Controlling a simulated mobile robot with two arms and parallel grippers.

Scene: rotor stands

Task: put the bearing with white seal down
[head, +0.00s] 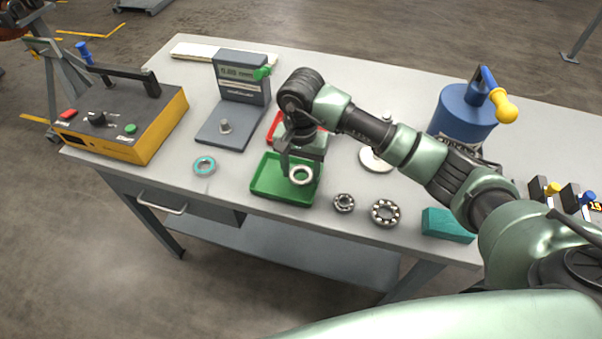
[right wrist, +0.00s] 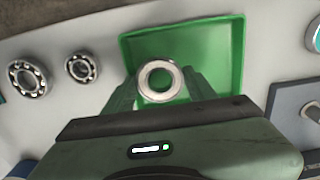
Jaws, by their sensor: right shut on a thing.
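The bearing with white seal (head: 301,175) is held by my right gripper (head: 299,170) above the green tray (head: 262,189). In the right wrist view the bearing (right wrist: 160,81) sits between the two fingertips of my right gripper (right wrist: 158,88), which is shut on it. The green tray (right wrist: 226,45) lies behind it in that view, and its visible floor is empty. I cannot tell how high the bearing is above the tray floor. My left gripper is not in view.
A bearing with teal seal (head: 204,166) lies left of the tray. Two open ball bearings, a small one (head: 343,203) and a larger one (head: 385,212), lie to its right, then a teal block (head: 447,225). A gauge stand (head: 240,90) and yellow box (head: 127,122) stand left. A red tray (head: 274,127) is partly hidden behind my gripper.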

